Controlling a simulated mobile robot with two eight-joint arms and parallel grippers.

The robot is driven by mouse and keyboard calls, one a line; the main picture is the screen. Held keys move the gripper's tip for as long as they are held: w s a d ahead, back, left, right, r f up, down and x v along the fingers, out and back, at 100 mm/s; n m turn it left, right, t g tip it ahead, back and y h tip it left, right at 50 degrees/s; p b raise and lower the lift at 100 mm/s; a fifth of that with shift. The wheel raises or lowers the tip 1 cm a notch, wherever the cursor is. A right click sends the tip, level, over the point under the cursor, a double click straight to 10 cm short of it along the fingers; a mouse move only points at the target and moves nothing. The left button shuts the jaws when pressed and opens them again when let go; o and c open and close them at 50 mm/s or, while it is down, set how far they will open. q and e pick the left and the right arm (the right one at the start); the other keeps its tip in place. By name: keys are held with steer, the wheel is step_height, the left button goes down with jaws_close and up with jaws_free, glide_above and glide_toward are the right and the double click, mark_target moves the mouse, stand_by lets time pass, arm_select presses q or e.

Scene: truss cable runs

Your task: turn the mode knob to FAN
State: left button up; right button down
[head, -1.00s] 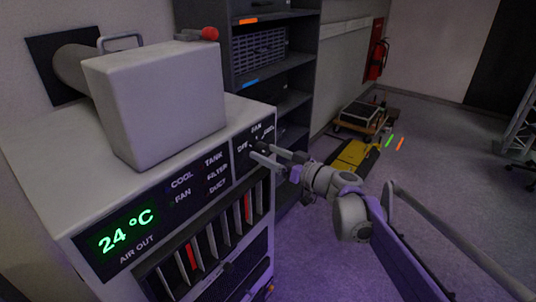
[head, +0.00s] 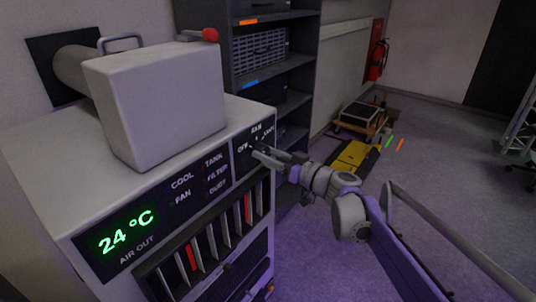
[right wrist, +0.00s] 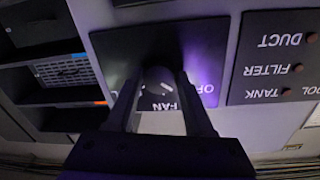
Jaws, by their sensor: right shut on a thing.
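The dark mode panel (head: 242,160) is at the right end of the front of a grey cooling unit, with FAN at its top, OFF at left and a partly covered label at right. My right gripper (head: 259,152) reaches it from the right. In the right wrist view, the gripper (right wrist: 158,84) is shut on the dark round mode knob (right wrist: 158,75), one finger on each side. The FAN label (right wrist: 165,104) shows between the fingers. The fingers and shadow hide much of the knob, so I cannot tell which label it points to. My left gripper is not in view.
A green 24 °C display (head: 126,232) and a panel of COOL, FAN, TANK, FILTER and DUCT labels (head: 199,180) are left of the knob. Vent slats (head: 215,240) lie below. A dark shelf (head: 272,60) stands behind. The floor at right is mostly clear.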

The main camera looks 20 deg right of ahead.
steer(key=shift+r+m+p, duration=0.2)
steer(key=shift+m+p, duration=0.65)
steer(key=shift+m, duration=0.15)
steer(key=shift+m+p, duration=0.75)
steer(key=shift+m, duration=0.45)
steer(key=m+p, duration=0.2)
steer(key=m, duration=0.2)
steer(key=shift+m+g, duration=0.4)
steer(key=shift+c, duration=1.4)
jaws_free()
steer(key=shift+d, duration=0.1)
